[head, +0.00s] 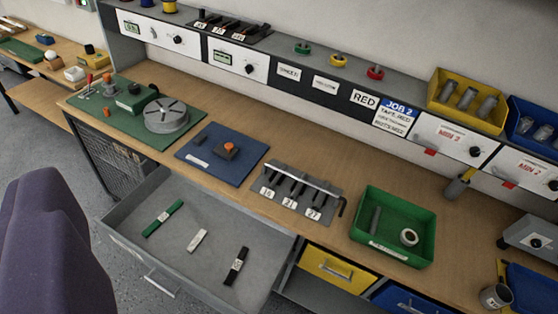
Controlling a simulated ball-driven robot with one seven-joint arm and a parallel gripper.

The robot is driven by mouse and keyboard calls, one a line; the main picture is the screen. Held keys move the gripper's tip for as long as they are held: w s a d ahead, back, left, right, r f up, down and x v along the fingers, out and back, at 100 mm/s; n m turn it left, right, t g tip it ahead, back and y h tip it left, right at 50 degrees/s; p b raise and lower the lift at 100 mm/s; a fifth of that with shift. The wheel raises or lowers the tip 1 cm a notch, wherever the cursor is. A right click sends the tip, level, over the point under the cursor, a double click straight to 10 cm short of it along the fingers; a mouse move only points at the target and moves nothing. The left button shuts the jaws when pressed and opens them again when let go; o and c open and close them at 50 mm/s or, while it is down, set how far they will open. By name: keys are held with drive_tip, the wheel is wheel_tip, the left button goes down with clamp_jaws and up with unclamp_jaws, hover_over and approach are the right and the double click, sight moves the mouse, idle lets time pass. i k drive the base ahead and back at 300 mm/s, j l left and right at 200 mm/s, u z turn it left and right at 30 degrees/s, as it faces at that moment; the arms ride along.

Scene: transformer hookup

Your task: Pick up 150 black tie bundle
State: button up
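An open grey drawer (136,212) below the bench holds three tie bundles lying apart on its floor. The black tie bundle (235,268) lies at the right, near the front, tilted in the picture, with a small pale band around its middle that is too small to read. A white bundle (197,240) lies in the middle and a green bundle (163,219) with a pale band lies at the left. Nothing covers the black bundle. My gripper does not show in this view.
A purple padded chair back (55,250) stands at the lower left, beside the drawer. The bench top (335,180) above carries a blue mat (200,168), a tool rack (310,185) and a green bin (420,215). A yellow drawer (338,268) is at the right.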

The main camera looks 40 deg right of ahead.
sight(237, 264)
drive_tip(key=z, duration=1.6)
drive_tip(key=l+u, duration=0.1)
drive_tip(key=u, duration=0.3)
drive_tip(key=l+u, duration=0.1)
drive_tip(key=u, duration=0.3)
drive_tip(key=l+u, duration=0.1)
drive_tip(key=u, duration=0.25)
drive_tip(key=l+u, duration=0.1)
drive_tip(key=u, duration=0.3)
drive_tip(key=k+l, duration=0.3)
drive_tip(key=l, duration=0.15)
